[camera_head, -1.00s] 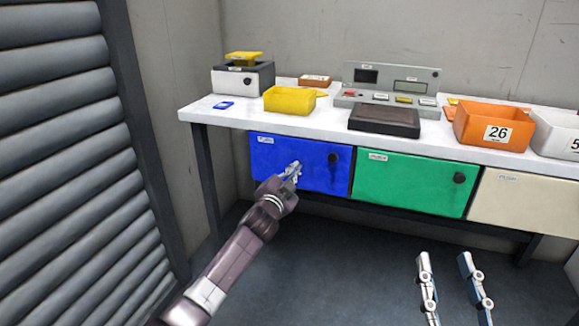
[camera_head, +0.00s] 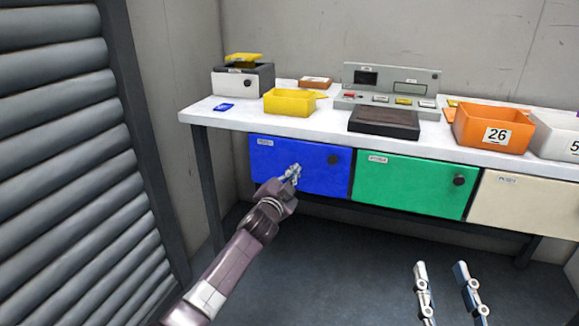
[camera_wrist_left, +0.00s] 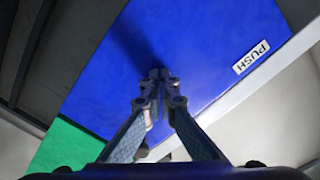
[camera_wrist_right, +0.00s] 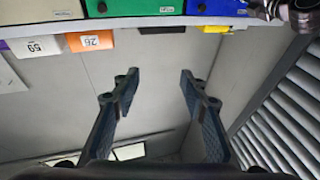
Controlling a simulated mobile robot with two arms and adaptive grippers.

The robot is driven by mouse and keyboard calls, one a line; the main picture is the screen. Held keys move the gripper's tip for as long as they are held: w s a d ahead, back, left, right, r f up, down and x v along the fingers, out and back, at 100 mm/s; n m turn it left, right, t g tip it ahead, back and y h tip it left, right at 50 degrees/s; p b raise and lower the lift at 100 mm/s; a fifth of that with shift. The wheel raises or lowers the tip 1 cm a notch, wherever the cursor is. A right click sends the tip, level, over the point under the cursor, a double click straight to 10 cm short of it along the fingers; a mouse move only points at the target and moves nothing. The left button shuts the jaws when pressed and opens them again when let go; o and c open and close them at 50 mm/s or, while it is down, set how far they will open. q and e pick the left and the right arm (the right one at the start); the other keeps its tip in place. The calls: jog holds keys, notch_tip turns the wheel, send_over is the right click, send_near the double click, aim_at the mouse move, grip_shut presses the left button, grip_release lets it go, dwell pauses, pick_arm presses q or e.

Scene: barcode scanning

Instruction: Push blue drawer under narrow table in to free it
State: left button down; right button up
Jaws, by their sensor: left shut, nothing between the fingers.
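The blue drawer (camera_head: 275,163) hangs under the left part of the white narrow table (camera_head: 225,117). It has a dark round knob at its upper right and a small label, which reads PUSH in the left wrist view (camera_wrist_left: 200,65). My left gripper (camera_head: 295,170) is shut and empty, its tips in front of the drawer's face near the middle. In the left wrist view the shut fingertips (camera_wrist_left: 158,75) are against or very close to the blue face; I cannot tell if they touch. My right gripper (camera_head: 440,270) is open and empty, low in front of the table.
A green drawer (camera_head: 410,185) and a cream drawer (camera_head: 520,205) sit to the right of the blue one. On the table stand a yellow bin (camera_head: 289,104), an orange bin (camera_head: 490,130) and a grey console (camera_head: 405,85). A slatted shutter (camera_head: 60,170) is at the left.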

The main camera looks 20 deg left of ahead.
jog(key=s+d+f+g+h+p, duration=0.2)
jog(key=f+g, duration=0.3)
jog(key=f, duration=0.4)
jog(key=s+d+f+g+h+p, duration=0.15)
jog(key=f+g, duration=0.25)
jog(key=f, duration=0.4)
pick_arm(q)
jog(key=s+p, duration=0.3)
jog(key=s, duration=0.9)
jog(key=shift+a, duration=0.2)
pick_arm(e)
jog(key=s+d+f+g, duration=0.2)
jog(key=s+f+g, duration=0.2)
jog(key=s, duration=0.3)
jog(key=s+d+f+g+h, duration=0.1)
jog(key=s+f+g, duration=0.3)
jog(key=s, duration=0.4)
jog(key=shift+s+d+m, duration=0.15)
jog(key=shift+d+m, duration=0.25)
jog(key=shift+d, duration=0.45)
pick_arm(q)
jog(key=shift+s+f, duration=0.1)
jog(key=shift+s, duration=0.05)
pick_arm(e)
jog(key=shift+h, duration=0.25)
